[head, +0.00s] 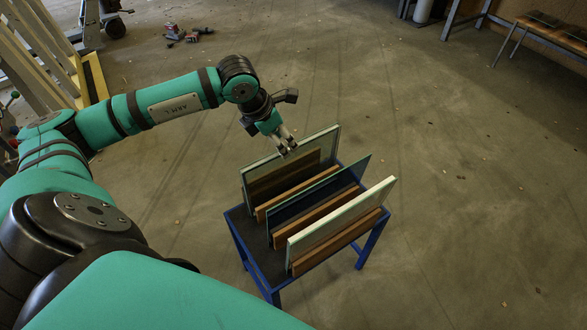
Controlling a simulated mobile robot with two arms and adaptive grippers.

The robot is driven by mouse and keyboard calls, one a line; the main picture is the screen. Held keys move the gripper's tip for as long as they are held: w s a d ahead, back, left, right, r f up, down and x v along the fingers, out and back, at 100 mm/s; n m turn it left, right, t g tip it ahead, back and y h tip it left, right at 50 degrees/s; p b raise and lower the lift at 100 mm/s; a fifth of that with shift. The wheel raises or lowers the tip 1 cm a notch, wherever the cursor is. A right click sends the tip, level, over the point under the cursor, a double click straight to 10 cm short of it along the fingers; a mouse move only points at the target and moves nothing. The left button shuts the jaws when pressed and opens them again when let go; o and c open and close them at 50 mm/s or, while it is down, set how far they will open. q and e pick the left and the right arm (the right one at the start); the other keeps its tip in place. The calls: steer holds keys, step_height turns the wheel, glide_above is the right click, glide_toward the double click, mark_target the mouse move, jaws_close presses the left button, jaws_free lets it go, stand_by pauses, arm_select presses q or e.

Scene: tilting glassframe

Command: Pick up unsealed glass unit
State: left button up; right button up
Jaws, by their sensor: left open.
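Three upright glass panes stand in a blue rack. The back pane (324,143) has a pale edge. The middle pane (318,193) is thin and dark. The front pane (342,214) is pale and looks thicker. I cannot tell from this view which one is the unsealed glass unit. My left gripper (287,146) is open and empty, its fingers pointing down at the upper edge of the back pane. Whether they touch or straddle that edge is unclear. My right gripper is out of view.
The blue rack (238,241) has wooden slats (340,241) along the panes. A bench (552,32) stands at the top right, small red and grey items (186,33) lie at the back, and a pale wooden frame (42,48) is at left. The floor right of the rack is clear.

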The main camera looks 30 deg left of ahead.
mark_target(293, 173)
arm_select(q)
steer(key=x, duration=0.2)
steer(key=shift+w+d+f, duration=0.1)
steer(key=shift+w+f, duration=0.05)
steer(key=shift+f, duration=0.15)
steer(key=x, duration=0.5)
steer(key=shift+w+b, duration=0.35)
steer(key=shift+w, duration=0.05)
jaws_close()
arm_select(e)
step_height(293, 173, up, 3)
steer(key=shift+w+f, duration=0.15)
arm_select(q)
steer(key=shift+w+r, duration=0.1)
steer(key=shift+r, duration=0.2)
